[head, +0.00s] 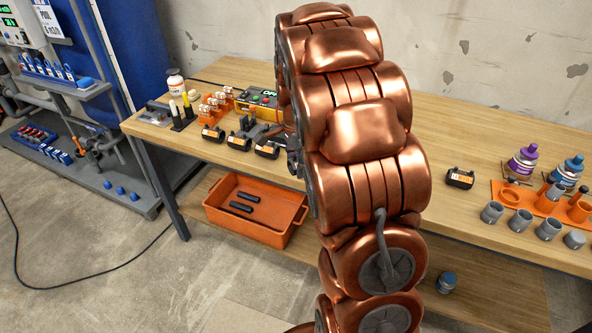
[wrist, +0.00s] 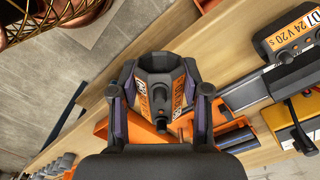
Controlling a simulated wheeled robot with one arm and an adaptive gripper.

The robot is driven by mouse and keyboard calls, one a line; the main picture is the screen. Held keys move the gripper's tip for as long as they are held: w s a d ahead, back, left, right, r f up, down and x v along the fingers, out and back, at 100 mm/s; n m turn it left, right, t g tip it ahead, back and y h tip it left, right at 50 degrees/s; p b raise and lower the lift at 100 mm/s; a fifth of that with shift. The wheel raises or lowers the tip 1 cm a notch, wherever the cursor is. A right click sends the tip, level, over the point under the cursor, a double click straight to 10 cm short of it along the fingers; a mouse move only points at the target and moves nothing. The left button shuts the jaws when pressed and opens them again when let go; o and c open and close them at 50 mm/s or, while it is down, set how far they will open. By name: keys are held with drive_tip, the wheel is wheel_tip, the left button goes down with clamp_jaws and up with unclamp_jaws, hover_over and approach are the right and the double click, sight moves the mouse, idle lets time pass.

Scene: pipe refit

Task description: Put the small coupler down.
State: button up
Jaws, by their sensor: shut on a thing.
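My gripper (wrist: 161,97) is shut on a black coupler with an orange label, the small coupler (wrist: 157,76), in the wrist view. In the head view my copper arm hides most of the gripper and the held coupler. Similar black couplers stand along the front of the wooden table (head: 450,130), including one to the right (head: 460,178).
Another labelled coupler (wrist: 290,38) lies close by in the wrist view. An orange rack with grey pipe pieces (head: 548,201) and bottles stands at the right. An orange bin (head: 252,226) sits on the lower shelf. The tabletop right of my arm has clear wood.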

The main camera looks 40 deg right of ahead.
drive_tip(key=s+d+m, duration=0.2)
drive_tip(key=m, duration=0.1)
drive_tip(key=s+d+m+b, duration=0.1)
drive_tip(key=s+d+m, duration=0.1)
drive_tip(key=m, duration=0.1)
drive_tip(key=s+d+m+b, duration=0.1)
drive_tip(key=s+d+m, duration=0.1)
drive_tip(key=m, duration=0.1)
drive_tip(key=shift+s+d+f, duration=0.1)
drive_tip(key=shift+s+d, duration=0.05)
drive_tip(key=shift+d, duration=0.25)
drive_tip(key=shift+s+d+m, duration=0.25)
drive_tip(key=shift+d+m, duration=0.05)
drive_tip(key=shift+m, duration=0.3)
drive_tip(key=w+a, duration=0.1)
drive_tip(key=w, duration=0.4)
drive_tip(key=w+a+f+p, duration=0.1)
drive_tip(key=w, duration=0.4)
drive_tip(key=w+a, duration=0.1)
drive_tip(key=w, duration=0.4)
drive_tip(key=shift+w+f, duration=0.15)
drive_tip(key=shift+w, duration=0.05)
drive_tip(key=shift+f+p, duration=0.4)
drive_tip(key=shift+f, duration=1.4)
drive_tip(key=shift+f, duration=0.1)
drive_tip(key=o, duration=1.3)
drive_tip(key=shift+c, duration=0.2)
wheel_tip(320, 180, up, 12)
drive_tip(key=b, duration=0.1)
